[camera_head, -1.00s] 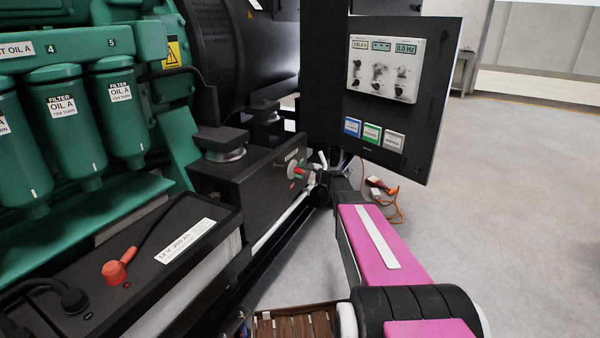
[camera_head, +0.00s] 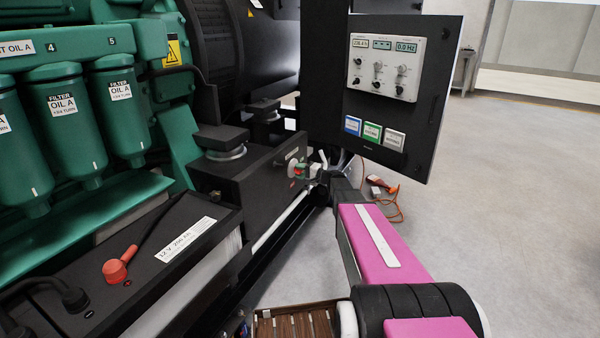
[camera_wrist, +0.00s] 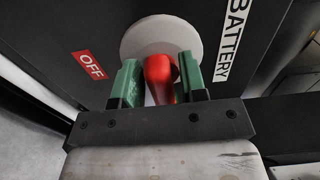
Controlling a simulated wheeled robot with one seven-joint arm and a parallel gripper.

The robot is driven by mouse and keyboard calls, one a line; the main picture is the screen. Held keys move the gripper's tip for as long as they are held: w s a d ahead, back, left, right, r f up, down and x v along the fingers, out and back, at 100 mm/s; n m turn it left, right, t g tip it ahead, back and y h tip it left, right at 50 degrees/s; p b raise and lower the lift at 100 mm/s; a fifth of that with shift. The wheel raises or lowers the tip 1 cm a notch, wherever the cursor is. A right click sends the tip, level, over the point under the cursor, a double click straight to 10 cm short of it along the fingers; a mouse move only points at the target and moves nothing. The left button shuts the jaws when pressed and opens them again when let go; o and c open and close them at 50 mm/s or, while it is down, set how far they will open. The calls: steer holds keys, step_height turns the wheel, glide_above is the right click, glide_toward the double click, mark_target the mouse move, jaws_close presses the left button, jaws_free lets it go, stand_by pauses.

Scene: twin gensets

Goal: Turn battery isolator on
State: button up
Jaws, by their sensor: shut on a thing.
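The battery isolator has a red handle (camera_wrist: 161,76) on a pale round plate (camera_wrist: 140,36), set on the dark face of a box. A red OFF label (camera_wrist: 89,65) is left of it and a white BATTERY label (camera_wrist: 233,40) is right of it in the wrist view. My gripper (camera_wrist: 160,82) is shut on the red handle, with a green finger pad on each side. In the head view my gripper (camera_head: 308,170) is at the isolator plate (camera_head: 292,168) on the black box, and the handle is mostly hidden by the fingers. An ON label is not readable.
The black battery (camera_head: 150,265) with a red terminal cap (camera_head: 117,270) lies in front left. Green oil filters (camera_head: 65,120) stand at left. An open panel door (camera_head: 398,95) hangs above right of my gripper. An orange cable (camera_head: 393,205) lies on the floor behind my arm.

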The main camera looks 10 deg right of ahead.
stand_by(0.4)
steer(key=o, duration=0.6)
steer(key=shift+o, duration=0.2)
steer(key=v, duration=1)
steer(key=shift+s+d, duration=0.25)
steer(key=shift+d, duration=0.05)
steer(key=s+a+f+n+g+h, duration=0.25)
steer(key=s+a+f+g, duration=0.2)
steer(key=s, duration=0.35)
steer(key=s+a+f+n+g+h, duration=0.2)
steer(key=s+a+f+g+h, duration=0.1)
steer(key=s+a, duration=0.4)
steer(key=s+d+f+n+g+h, duration=0.1)
steer(key=s+h, duration=0.3)
steer(key=s, duration=0.3)
steer(key=s+d+f+n+g+h, duration=0.1)
steer(key=s+d+g+h, duration=0.1)
steer(key=s+h, duration=0.3)
steer(key=s, duration=0.3)
steer(key=shift+s+d+f+n, duration=0.15)
steer(key=shift+d+f+n, duration=0.05)
steer(key=shift+f+n, duration=0.15)
